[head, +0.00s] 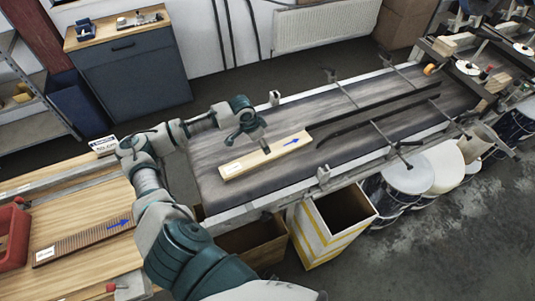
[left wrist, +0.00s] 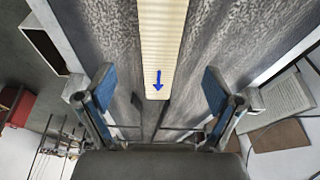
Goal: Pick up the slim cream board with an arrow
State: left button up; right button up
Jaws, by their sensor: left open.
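The slim cream board (head: 268,156) lies flat and slanted on the grey conveyor belt (head: 240,192). It has a blue arrow near its right end and a white label near its left end. In the left wrist view the cream board (left wrist: 162,35) comes down from the top edge, its arrow end near the middle. My left gripper (head: 252,143) is above the board, near its middle. My right gripper is not in view.
A brown ribbed board (head: 85,240) with a blue arrow lies on the wooden table (head: 70,268) at left, beside a red tool (head: 12,238). Dark strips (head: 375,112) lie farther along the belt. Thin bars cross above it. An open yellow-edged bin (head: 318,240) stands below.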

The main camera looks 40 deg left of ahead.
aim_at(264, 154)
pick_arm(q)
jog(key=x, duration=0.3)
jog(key=shift+w+a+f, duration=0.1)
jog(key=shift+w+f, duration=0.1)
jog(key=shift+f, duration=0.35)
jog(key=x, duration=0.3)
jog(key=shift+f, duration=0.4)
jog(key=shift+w+f, duration=0.2)
jog(key=shift+f, duration=0.3)
jog(key=shift+r, duration=0.1)
jog(key=c, duration=1.7)
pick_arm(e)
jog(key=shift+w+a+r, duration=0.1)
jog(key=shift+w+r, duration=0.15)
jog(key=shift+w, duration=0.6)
pick_arm(q)
jog(key=shift+o, duration=0.2)
notch_tip(264, 154, up, 8)
jog(key=shift+f, duration=0.1)
jog(key=shift+m, duration=0.4)
jog(key=x, duration=0.2)
jog(key=p+x, duration=0.1)
jog(key=x, duration=0.2)
jog(key=s+a+p+x, duration=0.1)
jog(key=x, duration=0.1)
jog(key=shift+f, duration=0.5)
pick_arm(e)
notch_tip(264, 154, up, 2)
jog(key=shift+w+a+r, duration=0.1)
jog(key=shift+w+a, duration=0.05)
